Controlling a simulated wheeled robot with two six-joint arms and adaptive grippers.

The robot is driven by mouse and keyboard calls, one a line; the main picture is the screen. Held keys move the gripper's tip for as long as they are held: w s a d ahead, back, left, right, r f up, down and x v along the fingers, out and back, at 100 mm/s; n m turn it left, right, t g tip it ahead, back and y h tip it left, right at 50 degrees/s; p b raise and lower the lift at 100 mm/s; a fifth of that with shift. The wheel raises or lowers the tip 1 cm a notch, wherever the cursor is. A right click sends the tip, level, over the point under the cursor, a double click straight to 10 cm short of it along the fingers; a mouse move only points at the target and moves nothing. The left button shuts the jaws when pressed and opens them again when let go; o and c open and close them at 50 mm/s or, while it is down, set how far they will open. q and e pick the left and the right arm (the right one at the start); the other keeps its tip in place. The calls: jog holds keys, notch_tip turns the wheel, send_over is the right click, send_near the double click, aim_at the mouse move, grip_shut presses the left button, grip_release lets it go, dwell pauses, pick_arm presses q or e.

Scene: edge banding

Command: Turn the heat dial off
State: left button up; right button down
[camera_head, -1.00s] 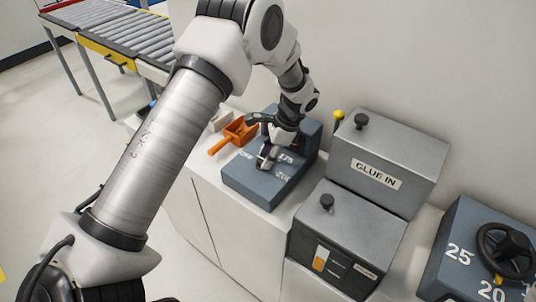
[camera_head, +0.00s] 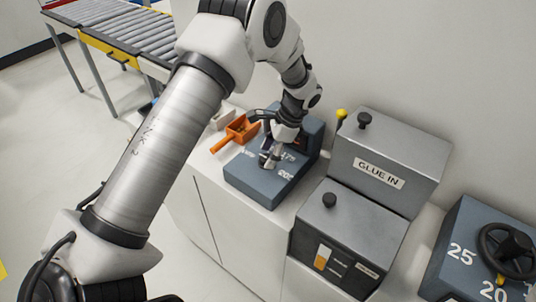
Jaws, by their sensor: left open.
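The heat dial unit (camera_head: 262,187) is a blue-grey box on the white cabinet, with white markings such as 175 and 200 on its top. My left gripper (camera_head: 268,161) points down over the middle of this top face and is open. The dial itself is mostly hidden behind the gripper, so I cannot tell its setting or whether the fingers touch it. My right gripper is not in the view.
An orange scoop (camera_head: 238,131) lies left of the unit. A grey GLUE IN box (camera_head: 392,155) and a lower grey box (camera_head: 350,232) with black knobs stand to the right. A blue box with a black handwheel (camera_head: 508,250) is at far right. A roller conveyor (camera_head: 110,35) stands at back left.

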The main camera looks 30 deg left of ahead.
pick_arm(q)
jog(key=v, duration=1.1)
